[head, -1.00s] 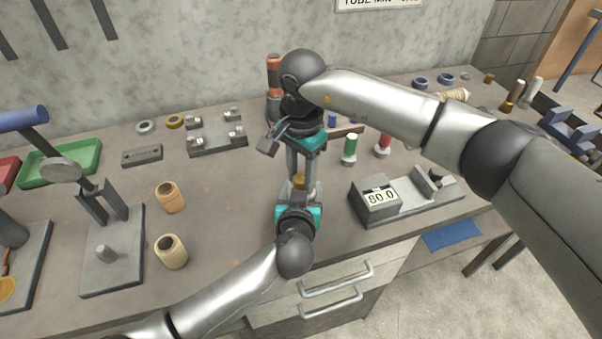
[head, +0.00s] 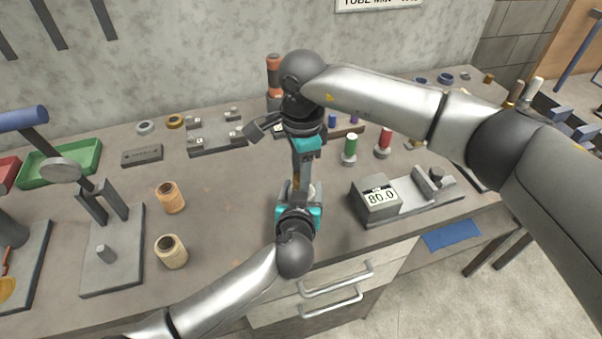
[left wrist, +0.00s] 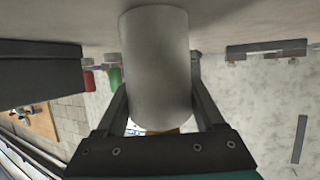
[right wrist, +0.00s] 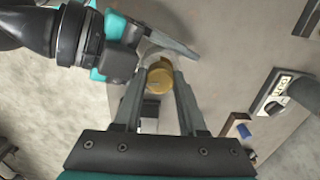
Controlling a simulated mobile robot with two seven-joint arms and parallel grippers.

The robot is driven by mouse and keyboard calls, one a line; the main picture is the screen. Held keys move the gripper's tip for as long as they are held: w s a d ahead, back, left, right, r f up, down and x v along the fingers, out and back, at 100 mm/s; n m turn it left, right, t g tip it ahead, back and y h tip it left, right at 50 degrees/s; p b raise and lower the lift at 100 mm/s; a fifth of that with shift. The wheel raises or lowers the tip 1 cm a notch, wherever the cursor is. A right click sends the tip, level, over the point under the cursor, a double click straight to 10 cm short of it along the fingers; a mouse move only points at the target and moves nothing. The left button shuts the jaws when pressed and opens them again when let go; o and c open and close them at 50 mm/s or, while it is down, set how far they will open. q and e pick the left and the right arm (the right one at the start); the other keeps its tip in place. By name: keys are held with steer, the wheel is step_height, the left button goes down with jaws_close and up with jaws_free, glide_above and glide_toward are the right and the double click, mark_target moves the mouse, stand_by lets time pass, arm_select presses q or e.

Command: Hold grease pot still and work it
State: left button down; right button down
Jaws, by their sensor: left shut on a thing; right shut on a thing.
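The grease pot is a pale grey cylinder that fills the middle of the left wrist view (left wrist: 155,65), with one finger on each side. My left gripper (head: 300,192) is shut on this body at the bench's front. A round brass top (right wrist: 160,80) shows between the fingertips in the right wrist view. My right gripper (head: 297,182) points down from above and is shut on the brass top. In the head view the hands hide most of the pot.
A device reading 80.0 (head: 378,198) stands close to the right of the hands. Bare bench lies left of the hands.

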steer(key=shift+c, duration=2.3)
jaws_free()
steer(key=shift+s, duration=0.1)
steer(key=shift+r, duration=4.05)
